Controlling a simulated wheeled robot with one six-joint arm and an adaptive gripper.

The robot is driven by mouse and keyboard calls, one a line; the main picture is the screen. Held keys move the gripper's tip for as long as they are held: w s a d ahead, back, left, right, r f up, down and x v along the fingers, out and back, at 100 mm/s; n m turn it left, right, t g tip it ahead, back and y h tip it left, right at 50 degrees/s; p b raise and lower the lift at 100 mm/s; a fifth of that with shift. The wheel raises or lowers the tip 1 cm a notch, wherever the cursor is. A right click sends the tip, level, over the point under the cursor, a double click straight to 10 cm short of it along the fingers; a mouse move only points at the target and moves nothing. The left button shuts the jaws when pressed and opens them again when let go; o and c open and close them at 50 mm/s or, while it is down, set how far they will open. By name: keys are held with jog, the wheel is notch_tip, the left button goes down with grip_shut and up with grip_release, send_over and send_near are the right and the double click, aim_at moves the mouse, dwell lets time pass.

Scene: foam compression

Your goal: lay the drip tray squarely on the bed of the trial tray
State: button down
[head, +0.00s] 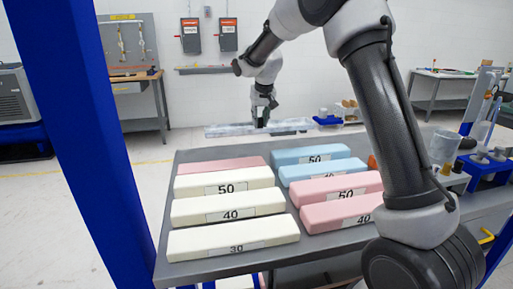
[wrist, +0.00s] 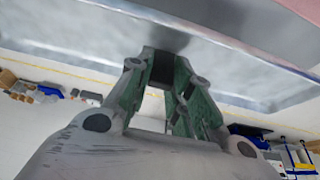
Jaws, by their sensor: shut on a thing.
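The drip tray (head: 226,130) is a shallow, pale, partly see-through tray held in the air beyond the far edge of the table. It looks about level in the head view. My gripper (head: 261,122) hangs over its near side, shut on its wall. In the wrist view the gripper (wrist: 168,62) has its green-lined fingers meeting the grey tray wall (wrist: 235,75), which spans the top of the picture. The far part of the drip tray is hidden there. I cannot clearly pick out the trial tray in either view.
A grey table (head: 166,215) carries cream foam blocks (head: 235,240), pink blocks (head: 340,190) and blue blocks (head: 310,155), several with number labels. A clear beaker (head: 445,147) and blue holders stand at the right. A blue post (head: 85,130) rises at the left.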

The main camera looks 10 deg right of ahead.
jog(key=shift+w, duration=0.45)
notch_tip(320, 180, down, 10)
jog(key=shift+r, duration=0.25)
jog(key=c, duration=1.3)
grip_release()
jog(key=shift+f, duration=0.1)
